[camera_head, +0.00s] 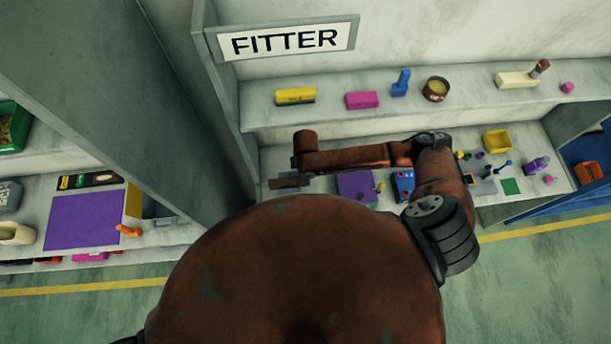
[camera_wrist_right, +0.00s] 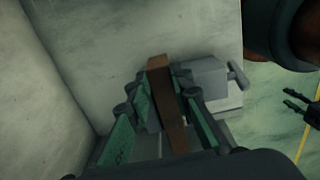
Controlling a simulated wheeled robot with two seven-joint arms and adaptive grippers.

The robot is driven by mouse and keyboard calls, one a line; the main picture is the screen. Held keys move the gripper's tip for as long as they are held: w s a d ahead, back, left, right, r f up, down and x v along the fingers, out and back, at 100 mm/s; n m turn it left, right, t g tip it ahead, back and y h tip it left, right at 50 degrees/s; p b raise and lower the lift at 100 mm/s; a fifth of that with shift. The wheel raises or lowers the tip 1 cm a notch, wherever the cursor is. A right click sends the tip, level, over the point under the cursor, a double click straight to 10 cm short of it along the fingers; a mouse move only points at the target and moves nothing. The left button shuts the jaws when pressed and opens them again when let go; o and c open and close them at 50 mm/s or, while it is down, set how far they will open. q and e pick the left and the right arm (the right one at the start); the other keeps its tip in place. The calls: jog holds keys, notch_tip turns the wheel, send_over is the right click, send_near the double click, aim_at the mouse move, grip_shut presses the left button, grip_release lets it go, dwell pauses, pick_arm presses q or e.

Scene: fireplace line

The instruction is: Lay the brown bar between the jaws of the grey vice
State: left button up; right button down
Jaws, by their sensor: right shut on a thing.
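The brown bar (camera_wrist_right: 166,95) is held between the greenish fingers of my right gripper (camera_wrist_right: 168,98) in the right wrist view. In the head view the bar (camera_head: 287,183) shows at the left end of the fitter bench, under the end of my right arm. The grey vice (camera_wrist_right: 208,78) stands just beyond and right of the bar in the wrist view, with its handle at its right. Its jaws are partly hidden by the bar and fingers, and I cannot tell whether the bar touches it. My left gripper (camera_wrist_right: 295,104) shows its dark fingers apart over the floor.
The bench holds a purple mat (camera_head: 357,184), a blue box (camera_head: 403,186) and a yellow tray (camera_head: 497,140). A grey partition (camera_head: 235,110) rises at the bench's left end. A shelf (camera_head: 420,110) with several items runs above it.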

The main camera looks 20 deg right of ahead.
jog(key=shift+f, duration=0.5)
jog(key=c, duration=1.7)
grip_release()
jog(key=shift+o, duration=0.2)
notch_tip(320, 180, up, 3)
jog(key=p, duration=0.3)
jog(key=shift+r, duration=0.1)
jog(key=shift+r+p, duration=0.45)
jog(key=shift+r, duration=0.5)
